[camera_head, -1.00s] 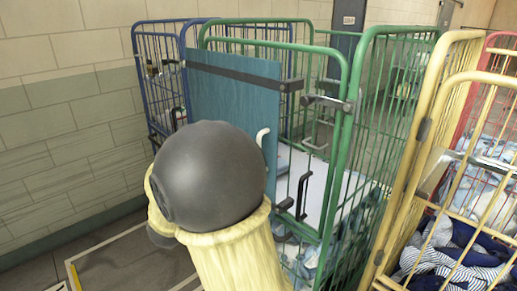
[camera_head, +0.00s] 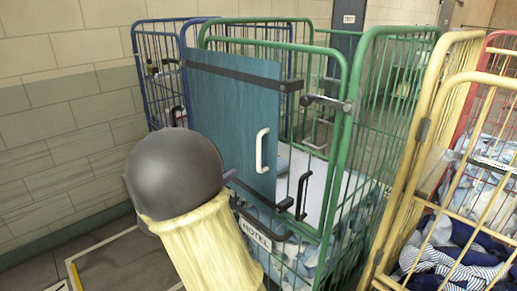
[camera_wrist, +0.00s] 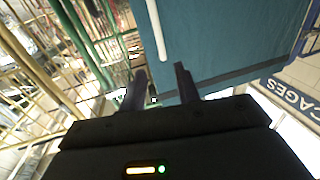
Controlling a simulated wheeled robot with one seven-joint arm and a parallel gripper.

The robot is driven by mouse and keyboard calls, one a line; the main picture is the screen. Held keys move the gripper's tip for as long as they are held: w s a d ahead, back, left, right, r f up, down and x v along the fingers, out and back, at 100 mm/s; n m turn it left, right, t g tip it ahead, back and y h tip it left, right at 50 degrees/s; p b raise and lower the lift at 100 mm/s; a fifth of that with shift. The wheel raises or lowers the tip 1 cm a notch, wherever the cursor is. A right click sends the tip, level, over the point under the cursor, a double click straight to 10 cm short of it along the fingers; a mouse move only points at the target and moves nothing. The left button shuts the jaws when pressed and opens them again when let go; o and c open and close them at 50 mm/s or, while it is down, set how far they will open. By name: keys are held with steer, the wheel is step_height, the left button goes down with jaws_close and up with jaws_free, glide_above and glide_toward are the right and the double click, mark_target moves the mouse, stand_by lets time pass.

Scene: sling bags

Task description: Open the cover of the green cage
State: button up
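The green cage (camera_head: 345,95) is a tall wire roll cage in the middle of the head view. Its cover is a flat teal panel (camera_head: 225,110) on the front left, with dark strips and a white handle (camera_head: 262,150) near its right edge. In the wrist view the panel (camera_wrist: 225,35) is close, and the white handle (camera_wrist: 157,28) lies beyond the gap between my fingers. My gripper (camera_wrist: 161,80) has its two dark fingers apart with nothing between them. In the head view my arm hides most of the gripper, near the panel's lower edge. The panel appears closed against the cage front.
A yellow cage (camera_head: 425,125) with dark and striped cloth stands close on the right, with a red cage (camera_head: 497,42) behind it. A blue cage (camera_head: 142,75) is behind on the left. A tiled wall (camera_head: 60,100) bounds the left side. Open floor shows at lower left.

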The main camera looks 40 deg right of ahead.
mark_target(258, 149)
steer(key=p+x, duration=0.4)
steer(key=x, duration=1.2)
steer(key=shift+d+f, duration=0.1)
steer(key=shift+d, duration=0.3)
steer(key=shift+w, duration=0.1)
steer(key=shift+a, duration=0.1)
jaws_close()
